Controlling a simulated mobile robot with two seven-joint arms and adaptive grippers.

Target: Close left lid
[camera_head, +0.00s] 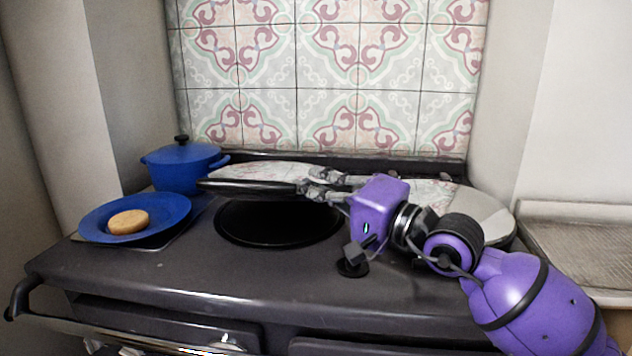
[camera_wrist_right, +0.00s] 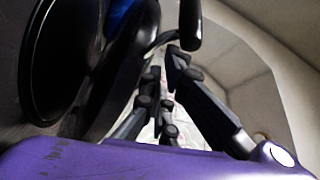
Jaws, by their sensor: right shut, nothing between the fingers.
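The left lid (camera_head: 270,172) is a shiny round cover, raised at a low tilt over the left hotplate (camera_head: 280,222). The dark hotplate shows uncovered beneath it. The lid's black bar handle (camera_head: 245,187) runs along its front. My right gripper (camera_head: 312,187) is shut and empty at the right end of the handle, close to the lid; I cannot tell whether it touches. In the right wrist view, the gripper's dark fingers (camera_wrist_right: 168,60) point up the picture, near a black rounded bar (camera_wrist_right: 190,25). My left gripper is not in view.
The right lid (camera_head: 484,214) lies behind my right arm. A blue pot (camera_head: 182,168) stands at the back left. A blue plate (camera_head: 95,225) with a round tan item (camera_head: 128,222) is at the left. The tiled wall (camera_head: 330,80) is behind. The stove's front top (camera_head: 230,275) is clear.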

